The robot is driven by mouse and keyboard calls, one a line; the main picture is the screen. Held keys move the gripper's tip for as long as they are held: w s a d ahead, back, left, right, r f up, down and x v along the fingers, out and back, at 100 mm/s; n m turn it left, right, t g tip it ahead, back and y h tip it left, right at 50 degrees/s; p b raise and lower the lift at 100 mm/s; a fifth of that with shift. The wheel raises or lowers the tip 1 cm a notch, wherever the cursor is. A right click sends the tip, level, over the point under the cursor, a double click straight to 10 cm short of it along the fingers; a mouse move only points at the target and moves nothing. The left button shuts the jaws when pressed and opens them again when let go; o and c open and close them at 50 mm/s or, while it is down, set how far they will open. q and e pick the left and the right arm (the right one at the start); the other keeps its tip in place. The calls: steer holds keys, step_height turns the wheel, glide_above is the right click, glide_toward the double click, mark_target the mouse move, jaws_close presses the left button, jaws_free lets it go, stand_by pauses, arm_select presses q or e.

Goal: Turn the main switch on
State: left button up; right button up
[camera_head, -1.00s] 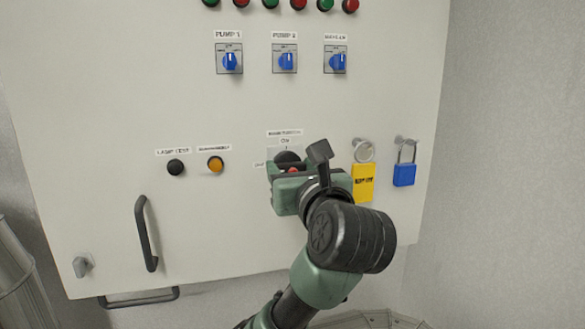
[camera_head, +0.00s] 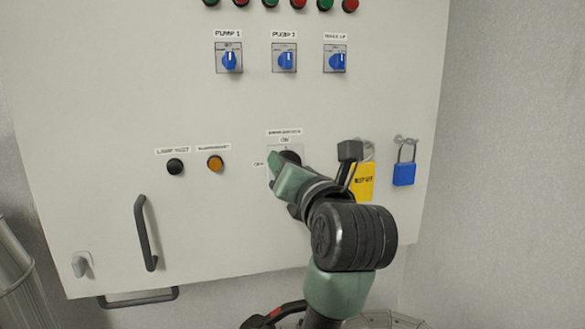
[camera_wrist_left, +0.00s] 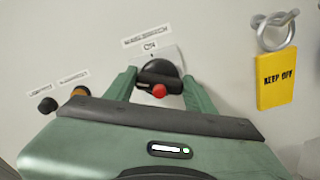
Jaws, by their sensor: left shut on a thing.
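The main switch (camera_head: 290,157) is a black rotary knob on a pale plate low on the panel, with an ON label above it and an OFF label to its left. My left gripper (camera_head: 283,172) is in front of it and hides most of it. In the left wrist view, the switch (camera_wrist_left: 157,78) shows a black handle and a red round spot. The green fingers of my left gripper (camera_wrist_left: 160,92) stand on either side of it, shut on the handle. The handle's exact angle is hard to tell. My right gripper is not in view.
A yellow KEEP OFF tag (camera_head: 363,183) and a blue padlock (camera_head: 404,168) hang just right of the switch. A black button (camera_head: 175,166) and an orange button (camera_head: 215,163) are to the left. A black door handle (camera_head: 146,233) stands out at lower left.

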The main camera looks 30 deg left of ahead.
arm_select(q)
steer(key=m, duration=1.2)
steer(key=shift+w+d+f, duration=0.1)
steer(key=shift+w+f, duration=0.05)
steer(key=shift+f, duration=0.05)
steer(key=shift+m, duration=0.3)
steer(key=o, duration=1.4)
